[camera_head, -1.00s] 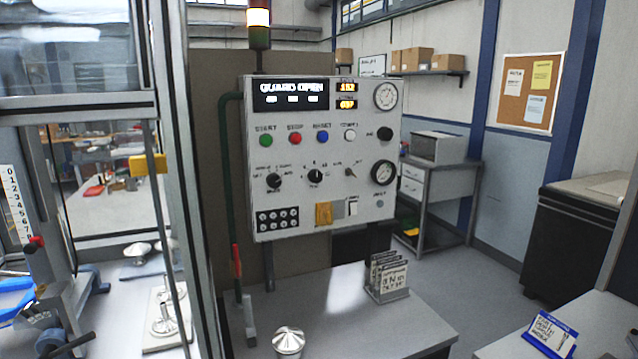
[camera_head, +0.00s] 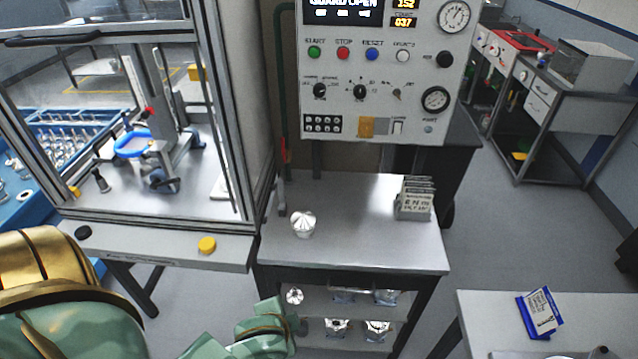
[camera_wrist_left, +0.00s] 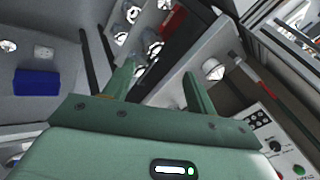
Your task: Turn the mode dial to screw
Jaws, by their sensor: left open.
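The white control panel (camera_head: 440,115) hangs above a small bench in the head view. It bears two black dials side by side, the left dial (camera_head: 320,90) and the middle dial (camera_head: 360,91). Their labels are too small to read surely. A black dial (camera_wrist_left: 275,145) also shows on the panel at the lower right of the wrist view. My left gripper (camera_wrist_left: 158,82) is open and empty, its two fingers apart. In the head view my left arm comes in low at the left, with the hand below and left of the panel. My right gripper is not in view.
A bench (camera_head: 350,250) stands under the panel, with a metal part (camera_head: 303,223) and a card holder (camera_head: 414,200) on it. Shelves below hold several metal parts. A glazed machine enclosure (camera_head: 200,110) stands at the left. The space before the panel is clear.

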